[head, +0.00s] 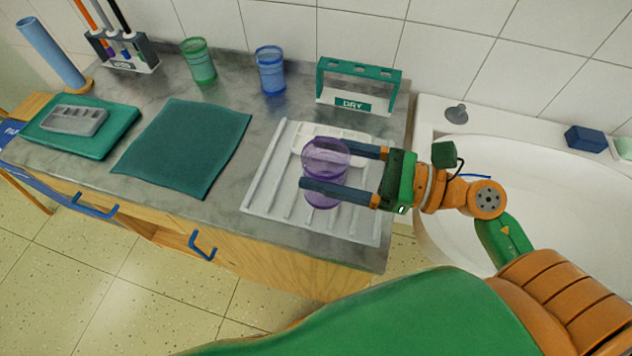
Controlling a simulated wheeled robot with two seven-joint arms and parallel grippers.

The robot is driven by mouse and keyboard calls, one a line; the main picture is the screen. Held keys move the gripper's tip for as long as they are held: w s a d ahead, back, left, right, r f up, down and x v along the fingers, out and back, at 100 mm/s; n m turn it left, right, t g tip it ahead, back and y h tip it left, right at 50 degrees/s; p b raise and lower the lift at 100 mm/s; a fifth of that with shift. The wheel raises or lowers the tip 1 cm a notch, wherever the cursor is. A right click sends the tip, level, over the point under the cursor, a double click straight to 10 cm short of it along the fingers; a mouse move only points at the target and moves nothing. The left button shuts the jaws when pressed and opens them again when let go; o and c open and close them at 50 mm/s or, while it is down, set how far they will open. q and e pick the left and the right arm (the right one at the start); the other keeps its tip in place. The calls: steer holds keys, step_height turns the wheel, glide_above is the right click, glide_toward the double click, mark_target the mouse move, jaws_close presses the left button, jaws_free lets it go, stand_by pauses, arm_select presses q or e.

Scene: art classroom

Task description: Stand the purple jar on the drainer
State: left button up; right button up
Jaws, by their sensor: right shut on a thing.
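The purple jar (324,160) is translucent and upright, over the white ribbed drainer (262,190) on the grey counter. My right gripper (322,168) comes in from the right and is shut on the jar, with one dark finger on its far side and one on its near side. The jar's base appears at or just above the drainer's ribs; I cannot tell whether it touches. My left gripper is not in view.
A white palette (300,140) lies at the drainer's back, behind the jar. A green DRY rack (352,104), a blue jar (270,72) and a green jar (198,62) stand behind. A teal mat (185,145) lies left; a white sink (540,190) is right.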

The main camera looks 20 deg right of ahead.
mark_target(315, 163)
steer(key=w+f, duration=0.2)
steer(key=f, duration=0.1)
steer(key=shift+w+a+f, duration=0.2)
steer(key=shift+w+a, duration=0.1)
steer(key=shift+w, duration=0.1)
step_height(315, 163, down, 2)
steer(key=shift+f, duration=0.35)
steer(key=shift+f, duration=0.2)
steer(key=o, duration=1.5)
steer(key=shift+r, duration=0.1)
